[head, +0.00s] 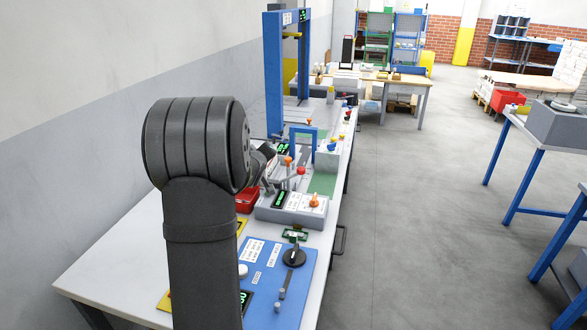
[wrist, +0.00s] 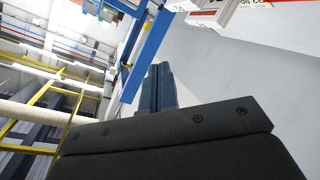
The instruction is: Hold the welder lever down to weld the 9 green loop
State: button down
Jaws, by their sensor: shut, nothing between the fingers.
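My gripper (wrist: 160,72) is shut and empty; its two dark fingers are pressed together in the wrist view. In the head view my dark arm hides most of it, and only a small part of the wrist end shows above the bench. A grey machine (head: 290,210) on the bench has orange knobs, a green display and a rod with a red ball (head: 300,171). This rod may be the welder lever, but I cannot be sure. I cannot tell whether my gripper touches it. No green loop can be made out.
A blue panel (head: 276,284) with a black dial (head: 294,257) lies at the bench's near end. A small blue arch (head: 302,130) and a tall blue frame (head: 273,75) stand farther back. A red bin (head: 246,200) is beside my arm.

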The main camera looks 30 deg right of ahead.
aim_at(302, 173)
jog(key=s+f+m+g+h, duration=0.1)
jog(key=s+f+m+h, duration=0.1)
jog(key=s+m+h, duration=0.2)
jog(key=s, duration=0.3)
jog(key=shift+d+f+h, duration=0.15)
jog(key=shift+d+h, duration=0.05)
jog(key=shift+h, duration=0.1)
jog(key=w+d+f, duration=0.4)
jog(key=d, duration=0.5)
jog(key=shift+w+d+f, duration=0.2)
jog(key=shift+w+d, duration=0.1)
jog(key=shift+w, duration=0.1)
jog(key=shift+s+d+f, duration=0.1)
jog(key=shift+s+d+f+m, duration=0.4)
jog(key=shift+f+m, duration=0.15)
jog(key=shift+m, duration=0.05)
jog(key=shift+s+d+f+m, duration=0.35)
jog(key=shift+f+m, duration=0.2)
jog(key=shift+m, duration=0.05)
jog(key=shift+s+d+f, duration=0.2)
jog(key=shift+f, duration=0.25)
jog(key=shift+s+d+f, duration=0.15)
jog(key=shift+s+f, duration=0.05)
jog(key=shift+f, duration=0.3)
jog(key=shift+s+d+f, duration=0.2)
jog(key=shift+f, duration=0.25)
jog(key=shift+s+f, duration=0.1)
jog(key=shift+f, duration=0.15)
